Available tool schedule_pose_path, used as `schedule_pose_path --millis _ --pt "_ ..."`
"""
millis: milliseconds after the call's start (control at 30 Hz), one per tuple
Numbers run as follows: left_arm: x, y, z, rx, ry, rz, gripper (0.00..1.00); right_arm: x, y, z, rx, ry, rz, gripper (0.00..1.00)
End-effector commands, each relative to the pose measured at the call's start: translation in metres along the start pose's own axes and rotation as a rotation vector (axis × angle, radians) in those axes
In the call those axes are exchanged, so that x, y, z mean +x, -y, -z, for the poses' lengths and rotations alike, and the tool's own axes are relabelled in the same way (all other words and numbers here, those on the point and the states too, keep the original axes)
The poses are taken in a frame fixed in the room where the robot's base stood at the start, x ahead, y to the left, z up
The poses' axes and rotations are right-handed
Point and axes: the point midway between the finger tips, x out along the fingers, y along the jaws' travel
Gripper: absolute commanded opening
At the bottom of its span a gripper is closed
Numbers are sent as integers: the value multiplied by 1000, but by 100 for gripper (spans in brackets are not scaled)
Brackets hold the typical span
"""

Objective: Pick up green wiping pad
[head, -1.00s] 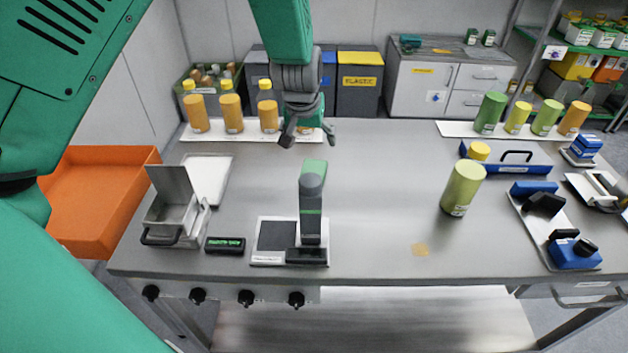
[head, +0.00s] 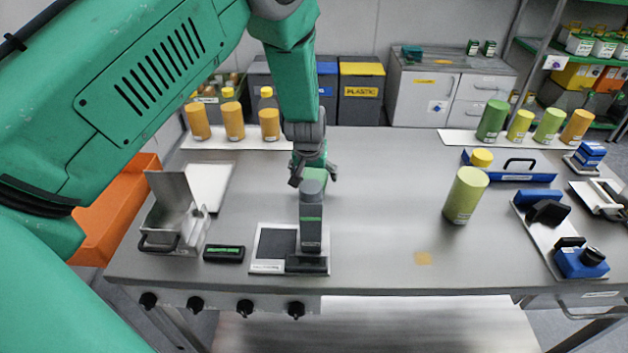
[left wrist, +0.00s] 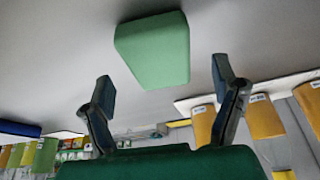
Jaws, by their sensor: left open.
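The green wiping pad (left wrist: 155,50) lies on the steel table in the left wrist view, a light green block ahead of my fingers. My left gripper (left wrist: 162,74) is open, with its two fingers apart on either side of the view and nothing between them. In the head view my left gripper (head: 314,179) points down over the table, just behind the upright grey device. The pad is largely hidden there by the gripper and this device. My right gripper is not in view.
The upright grey device (head: 311,225) stands on a white-edged base (head: 266,266) close in front of the gripper. Orange bottles (head: 234,121) stand behind left. A metal box with raised lid (head: 173,215) is at left. A large green cylinder (head: 465,195) stands right; the table between is clear.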

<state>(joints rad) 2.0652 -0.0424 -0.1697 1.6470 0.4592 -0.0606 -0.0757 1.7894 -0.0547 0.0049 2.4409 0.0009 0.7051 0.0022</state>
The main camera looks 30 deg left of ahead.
Motion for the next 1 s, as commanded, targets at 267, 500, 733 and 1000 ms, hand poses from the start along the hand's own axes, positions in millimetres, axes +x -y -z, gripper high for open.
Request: schedule_pose_path --millis 267,500,733,1000 --pt "30 2 0 0 0 -1 80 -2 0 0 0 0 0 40" --pt "30 2 0 0 -1 -1 80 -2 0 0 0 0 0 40" --pt "32 2 -1 0 0 -1 80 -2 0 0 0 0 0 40" --pt "34 2 -2 -1 0 -1 59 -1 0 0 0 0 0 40"
